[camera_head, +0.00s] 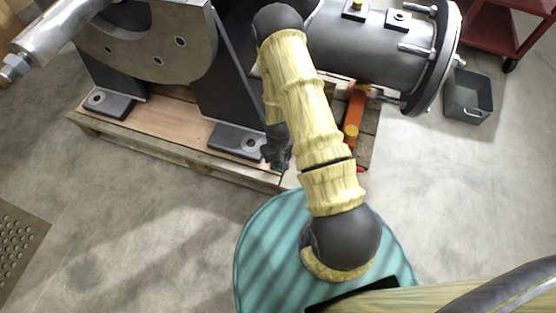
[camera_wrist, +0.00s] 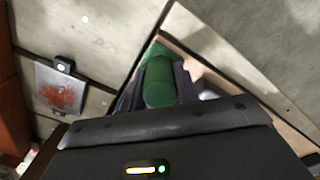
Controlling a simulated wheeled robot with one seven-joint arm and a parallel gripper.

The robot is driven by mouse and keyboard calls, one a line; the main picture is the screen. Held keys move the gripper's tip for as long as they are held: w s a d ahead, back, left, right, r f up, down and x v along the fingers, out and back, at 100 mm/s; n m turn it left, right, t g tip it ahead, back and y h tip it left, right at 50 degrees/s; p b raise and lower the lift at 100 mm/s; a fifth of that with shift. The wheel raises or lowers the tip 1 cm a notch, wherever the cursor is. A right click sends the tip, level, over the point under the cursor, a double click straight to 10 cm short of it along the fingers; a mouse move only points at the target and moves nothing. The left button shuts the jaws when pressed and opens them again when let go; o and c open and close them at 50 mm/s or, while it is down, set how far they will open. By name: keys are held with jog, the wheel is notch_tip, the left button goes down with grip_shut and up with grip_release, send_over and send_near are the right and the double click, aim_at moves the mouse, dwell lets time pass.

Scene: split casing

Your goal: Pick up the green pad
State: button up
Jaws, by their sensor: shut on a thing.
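The green pad (camera_wrist: 160,82) is between the fingers of my gripper (camera_wrist: 158,92) in the wrist view. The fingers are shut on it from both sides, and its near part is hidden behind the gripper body. In the head view my gripper (camera_head: 277,155) is low over the front edge of the wooden pallet, right of a dark foot of the casing. Only a small bit of the green pad (camera_head: 277,166) shows there, below the fingers. I cannot tell whether the pad still touches the pallet.
The wooden pallet (camera_head: 165,140) bears the grey split casing (camera_head: 160,45) and a grey cylinder (camera_head: 375,45) with a flange. An orange part (camera_head: 354,112) stands at the pallet's right. A grey bin (camera_head: 468,97) and red cart (camera_head: 490,28) are farther right.

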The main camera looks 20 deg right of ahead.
notch_tip(320, 180, up, 10)
jog(key=p, duration=0.5)
jog(key=shift+o, duration=1.4)
jog(key=shift+c, duration=0.9)
jog(key=w+r+m+p, duration=0.1)
jog(key=w+r+p, duration=0.2)
jog(key=r, duration=0.7)
jog(key=w+r+p, duration=0.3)
jog(key=w+r, duration=0.3)
jog(key=r, duration=0.5)
jog(key=shift+r+m+p, duration=0.2)
jog(key=shift+m+p, duration=0.15)
jog(key=shift+m, duration=0.05)
